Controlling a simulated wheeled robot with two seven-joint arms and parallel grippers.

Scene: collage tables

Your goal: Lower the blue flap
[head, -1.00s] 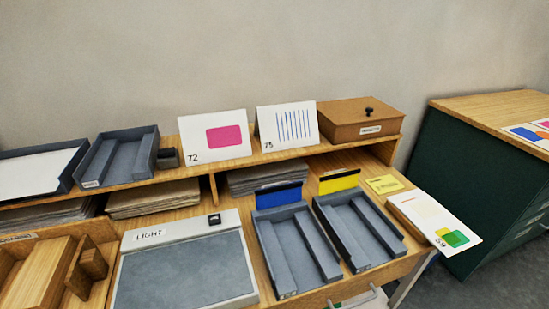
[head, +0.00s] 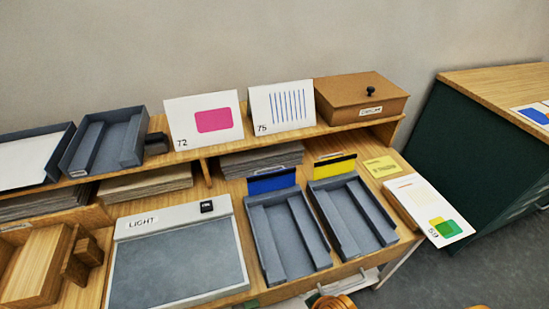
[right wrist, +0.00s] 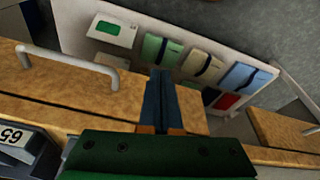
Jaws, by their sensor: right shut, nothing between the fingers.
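The blue flap (head: 272,181) stands raised at the back end of the left of two grey trays (head: 287,232) on the desk, with a dark strip along its top edge. A yellow flap (head: 335,168) stands likewise behind the right tray (head: 352,213). My right gripper (right wrist: 160,78) shows in the right wrist view, its dark fingers together and empty, over the wooden desk edge. The blue flap cannot be made out in that view. My left gripper is not in view.
A light box (head: 178,258) lies left of the trays. A card pad (head: 430,210) lies to their right. The shelf above holds cards and a brown box (head: 362,98). In the wrist view, a handle (right wrist: 68,62) and a white rack with coloured pieces (right wrist: 205,62) are close by.

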